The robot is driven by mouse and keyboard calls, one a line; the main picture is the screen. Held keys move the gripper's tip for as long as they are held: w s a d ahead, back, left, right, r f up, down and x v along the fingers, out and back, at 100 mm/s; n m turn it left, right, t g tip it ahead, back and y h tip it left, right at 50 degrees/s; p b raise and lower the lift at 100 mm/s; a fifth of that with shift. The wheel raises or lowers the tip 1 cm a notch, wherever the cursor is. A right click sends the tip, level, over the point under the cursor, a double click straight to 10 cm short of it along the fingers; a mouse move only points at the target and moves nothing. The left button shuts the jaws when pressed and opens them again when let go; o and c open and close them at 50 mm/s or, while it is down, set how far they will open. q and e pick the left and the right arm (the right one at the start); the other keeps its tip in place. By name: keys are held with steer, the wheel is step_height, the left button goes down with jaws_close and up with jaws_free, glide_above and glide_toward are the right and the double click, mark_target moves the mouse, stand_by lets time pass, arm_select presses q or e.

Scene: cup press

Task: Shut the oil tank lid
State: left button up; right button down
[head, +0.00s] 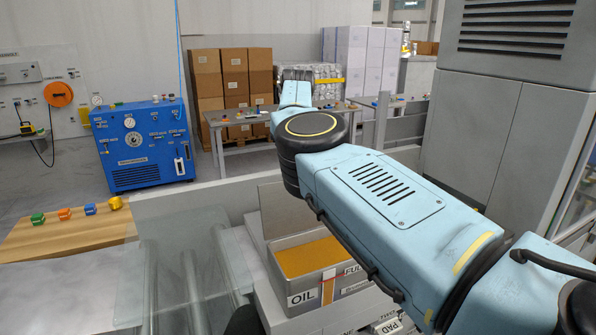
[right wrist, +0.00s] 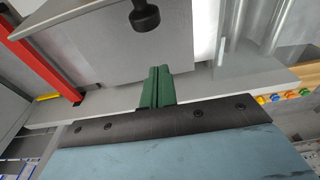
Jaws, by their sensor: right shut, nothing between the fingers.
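The right fingers are hidden in the head view. My left gripper is not in view.
A red post (right wrist: 42,50) stands at the left of the right wrist view. Clear panels (head: 185,260) are left of the tank. A wooden board (head: 75,232) with several coloured blocks lies farther left. A tall grey cabinet (head: 490,130) stands at right.

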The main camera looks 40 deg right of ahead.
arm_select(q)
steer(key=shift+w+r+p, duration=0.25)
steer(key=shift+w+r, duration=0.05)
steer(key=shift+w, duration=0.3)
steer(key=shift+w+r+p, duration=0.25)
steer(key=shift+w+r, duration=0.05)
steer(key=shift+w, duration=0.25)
arm_select(e)
steer(key=shift+s+a+f, duration=0.3)
steer(key=shift+s+f, duration=0.2)
steer(key=shift+s, duration=0.3)
steer(key=shift+s+a+f, duration=0.3)
steer(key=shift+s+f, duration=0.15)
steer(key=shift+s, duration=0.35)
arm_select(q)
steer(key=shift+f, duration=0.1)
arm_select(e)
steer(key=shift+d, duration=0.1)
